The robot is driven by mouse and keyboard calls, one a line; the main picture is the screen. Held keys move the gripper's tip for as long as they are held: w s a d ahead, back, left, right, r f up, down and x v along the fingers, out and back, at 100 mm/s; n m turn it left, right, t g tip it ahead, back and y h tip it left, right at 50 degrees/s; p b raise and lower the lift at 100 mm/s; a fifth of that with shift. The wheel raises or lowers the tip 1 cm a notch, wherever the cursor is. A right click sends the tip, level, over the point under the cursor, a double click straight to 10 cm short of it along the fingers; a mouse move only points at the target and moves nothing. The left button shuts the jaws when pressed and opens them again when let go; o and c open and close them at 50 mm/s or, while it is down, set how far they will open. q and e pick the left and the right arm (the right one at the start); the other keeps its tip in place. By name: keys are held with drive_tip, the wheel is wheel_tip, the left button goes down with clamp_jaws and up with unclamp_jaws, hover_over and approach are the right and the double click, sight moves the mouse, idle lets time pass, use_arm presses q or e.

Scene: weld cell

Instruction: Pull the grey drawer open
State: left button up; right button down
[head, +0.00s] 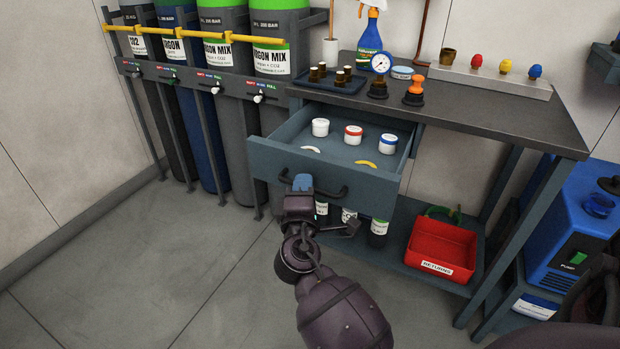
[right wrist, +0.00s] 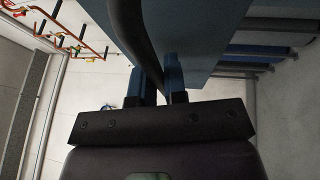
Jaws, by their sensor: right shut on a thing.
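The grey drawer (head: 270,161) stands well out from under the workbench top in the head view. Inside it are three small jars (head: 353,134), a white curved piece and a yellow curved piece. A dark bar handle (head: 338,192) runs across its front. My right gripper (head: 302,184) is shut on the left part of the handle. In the right wrist view its two blue fingers (right wrist: 160,82) close around the dark handle bar (right wrist: 136,40), with the drawer front (right wrist: 190,35) just beyond. My left gripper is not in view.
The workbench top (head: 480,115) carries a tray of brown fittings, a gauge and a spray bottle. Gas cylinders (head: 230,150) stand at the left. A red returns bin (head: 440,245) sits on the lower shelf, with a blue pump unit (head: 570,235) at right. The floor in front is clear.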

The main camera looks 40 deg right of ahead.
drive_tip(key=shift+s+a, duration=0.2)
drive_tip(key=shift+a, duration=0.35)
drive_tip(key=shift+s+a, duration=0.2)
drive_tip(key=shift+a, duration=0.3)
drive_tip(key=c, duration=1.2)
unclamp_jaws()
drive_tip(key=shift+s, duration=0.1)
drive_tip(key=v, duration=1)
drive_tip(key=shift+s+a, duration=0.2)
drive_tip(key=shift+a, duration=0.05)
